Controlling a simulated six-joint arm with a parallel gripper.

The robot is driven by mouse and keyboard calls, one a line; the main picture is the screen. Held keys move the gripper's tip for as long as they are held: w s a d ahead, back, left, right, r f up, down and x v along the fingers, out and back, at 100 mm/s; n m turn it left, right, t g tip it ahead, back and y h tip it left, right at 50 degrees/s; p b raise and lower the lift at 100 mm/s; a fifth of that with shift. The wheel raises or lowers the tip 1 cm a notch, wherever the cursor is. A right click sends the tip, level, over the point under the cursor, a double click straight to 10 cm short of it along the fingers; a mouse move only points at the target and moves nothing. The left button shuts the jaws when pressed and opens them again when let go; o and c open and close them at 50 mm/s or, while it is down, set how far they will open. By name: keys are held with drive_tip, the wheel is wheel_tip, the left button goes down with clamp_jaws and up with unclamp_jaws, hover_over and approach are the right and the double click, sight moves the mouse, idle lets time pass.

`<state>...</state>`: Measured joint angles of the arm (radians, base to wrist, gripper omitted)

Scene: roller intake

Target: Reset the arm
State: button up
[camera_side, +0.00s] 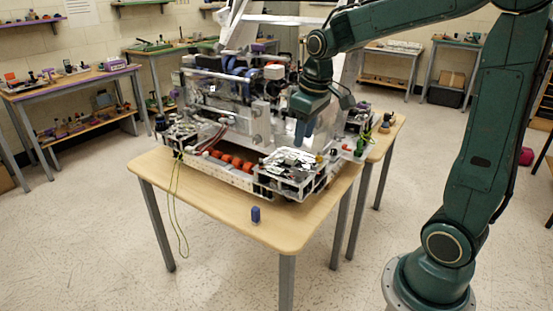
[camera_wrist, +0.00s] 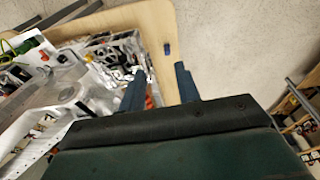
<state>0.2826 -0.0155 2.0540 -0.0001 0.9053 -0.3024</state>
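My gripper (camera_side: 304,132) is dark green with blue fingers and hangs above the right part of the roller intake machine (camera_side: 232,172). In the wrist view my gripper (camera_wrist: 159,86) shows its two fingers apart with nothing between them, so it is open. A small blue block (camera_side: 255,215) stands on the bare front part of the wooden table (camera_side: 200,205). The block also shows in the wrist view (camera_wrist: 167,49), beyond the fingertips and near the table edge. The gripper is apart from the block.
The machine, with metal frames, orange-red rollers (camera_side: 230,161) and wiring, fills most of the table. A yellow-green cable (camera_side: 181,215) hangs over the table's front left. Side tables with small items (camera_side: 70,80) line the walls. The floor in front is clear.

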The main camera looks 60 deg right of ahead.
drive_tip(key=s+a+r+t, duration=0.1)
drive_tip(key=s+a, duration=0.4)
drive_tip(key=s, duration=0.3)
drive_tip(key=s+a+r+t, duration=0.2)
drive_tip(key=s+a, duration=0.3)
drive_tip(key=s, duration=0.3)
drive_tip(key=shift+s+y, duration=0.15)
drive_tip(key=shift+y, duration=0.15)
idle(1.1)
